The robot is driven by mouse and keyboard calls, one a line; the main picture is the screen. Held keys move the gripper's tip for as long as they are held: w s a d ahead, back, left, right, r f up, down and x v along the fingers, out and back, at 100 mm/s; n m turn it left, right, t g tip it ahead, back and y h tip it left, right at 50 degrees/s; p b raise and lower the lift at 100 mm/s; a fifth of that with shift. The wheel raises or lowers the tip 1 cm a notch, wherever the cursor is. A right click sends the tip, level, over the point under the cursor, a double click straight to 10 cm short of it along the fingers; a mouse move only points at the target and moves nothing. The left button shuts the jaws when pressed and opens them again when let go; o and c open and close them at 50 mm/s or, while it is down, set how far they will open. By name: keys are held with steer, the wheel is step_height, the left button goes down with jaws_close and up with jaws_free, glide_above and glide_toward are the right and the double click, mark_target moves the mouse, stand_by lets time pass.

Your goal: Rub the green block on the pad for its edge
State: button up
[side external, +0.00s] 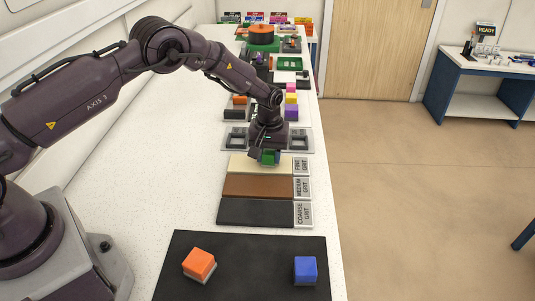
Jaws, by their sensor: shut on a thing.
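The green block (268,156) is held in my gripper (267,153), which is shut on it. The block is at or just above the far part of the cream fine grit pad (245,164); I cannot tell whether it touches. The brown medium grit pad (255,186) and the dark coarse grit pad (255,212) lie in front of it, each with a grey label at its right end. My gripper hides part of the block and the fine pad's far edge.
An orange block (199,263) and a blue block (305,270) sit on a black mat (250,285) at the front. Grey trays with square recesses (301,139) stand just behind the pads.

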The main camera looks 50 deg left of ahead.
steer(key=shift+r, duration=3.55)
